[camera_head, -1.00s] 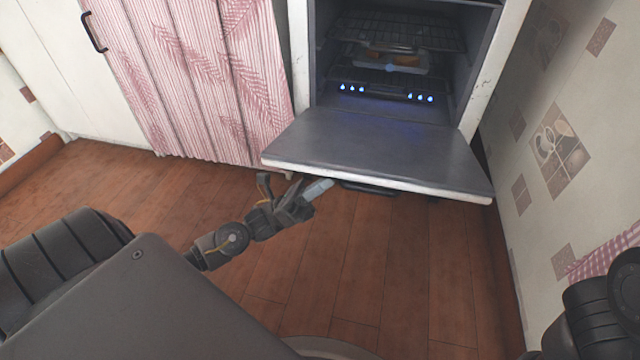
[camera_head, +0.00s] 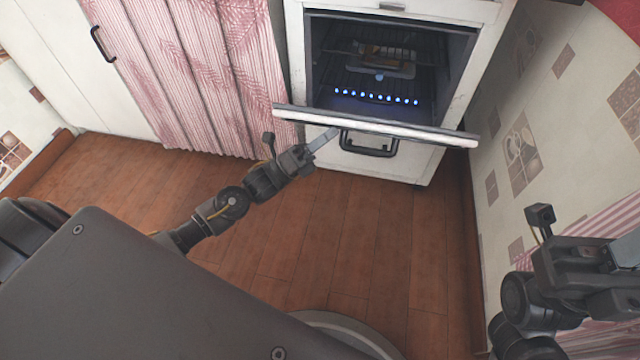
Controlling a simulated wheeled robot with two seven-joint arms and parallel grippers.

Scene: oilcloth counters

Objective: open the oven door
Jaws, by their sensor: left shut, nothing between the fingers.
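The oven door (camera_head: 430,134) is partly open, tilted forward, and I see it nearly edge-on below the oven opening. Its dark handle (camera_head: 369,152) shows below the door's front edge. The oven (camera_head: 294,60) is white, with a dark interior showing above the door. My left gripper (camera_head: 328,138) is shut and empty, just left of the handle, near the door's left part. I cannot tell whether it touches the door. My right gripper (camera_head: 622,254) is at the right edge, far from the door; its fingertips are cut off by the frame.
Inside the oven are a rack with a tray (camera_head: 380,68) and a row of blue flames (camera_head: 375,97). A pink striped curtain (camera_head: 215,80) hangs left of the oven. A tiled wall (camera_head: 520,130) stands close on the right. The wooden floor (camera_head: 330,235) in front is clear.

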